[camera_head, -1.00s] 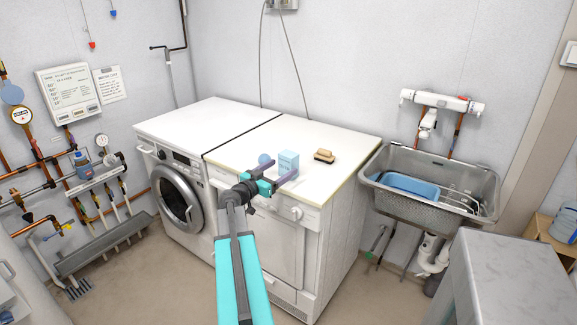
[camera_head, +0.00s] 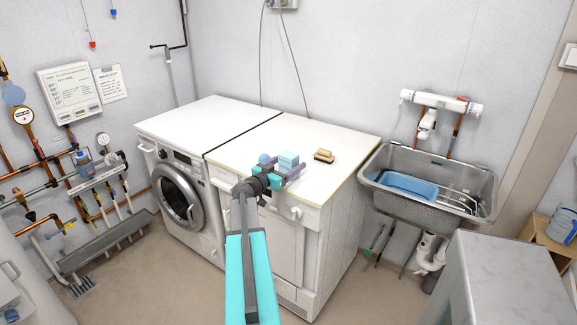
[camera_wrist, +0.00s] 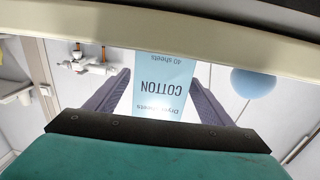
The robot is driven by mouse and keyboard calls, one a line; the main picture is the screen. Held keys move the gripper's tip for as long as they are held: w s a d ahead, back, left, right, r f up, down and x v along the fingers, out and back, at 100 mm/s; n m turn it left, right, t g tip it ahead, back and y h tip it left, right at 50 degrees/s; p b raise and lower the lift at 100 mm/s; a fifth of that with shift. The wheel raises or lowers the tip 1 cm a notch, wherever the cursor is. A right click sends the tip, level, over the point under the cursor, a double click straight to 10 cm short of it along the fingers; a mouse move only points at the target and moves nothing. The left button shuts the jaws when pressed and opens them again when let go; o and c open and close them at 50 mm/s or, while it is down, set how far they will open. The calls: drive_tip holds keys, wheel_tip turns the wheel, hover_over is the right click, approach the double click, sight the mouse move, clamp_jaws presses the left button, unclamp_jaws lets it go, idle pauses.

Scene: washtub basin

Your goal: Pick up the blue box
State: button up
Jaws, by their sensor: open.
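The light blue box (camera_head: 289,160) stands upright on the white top of the right-hand machine (camera_head: 330,150), near its front edge. My gripper (camera_head: 282,173) is open and right at the box in the head view, covering its lower part. In the wrist view the box (camera_wrist: 163,85) shows between the two purple fingers (camera_wrist: 155,95), its lettering "COTTON" and "40 sheets" upside down. I cannot tell whether the fingers touch it.
A blue ball (camera_head: 264,159) sits close left of the box and also shows in the wrist view (camera_wrist: 254,83). A wooden brush (camera_head: 324,156) lies to the right. A metal sink (camera_head: 430,208) with a blue tub (camera_head: 408,186) stands further right. The machine tops behind are clear.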

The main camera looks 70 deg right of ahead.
sight(285, 158)
idle(0.3)
drive_tip(key=c, duration=1.2)
drive_tip(key=shift+r, duration=0.2)
drive_tip(key=shift+r+b, duration=0.65)
drive_tip(key=shift+r, duration=0.55)
drive_tip(key=shift+a+r, duration=0.2)
drive_tip(key=shift+r, duration=0.15)
drive_tip(key=s+a+r+b, duration=0.1)
drive_tip(key=s+a+b, duration=0.1)
drive_tip(key=s+a, duration=0.6)
drive_tip(key=shift+a+r, duration=0.3)
drive_tip(key=shift+a, duration=0.9)
drive_tip(key=p, duration=0.6)
drive_tip(key=shift+s+a+r+p, duration=0.1)
drive_tip(key=shift+s+a+p, duration=0.2)
drive_tip(key=shift+s, duration=0.1)
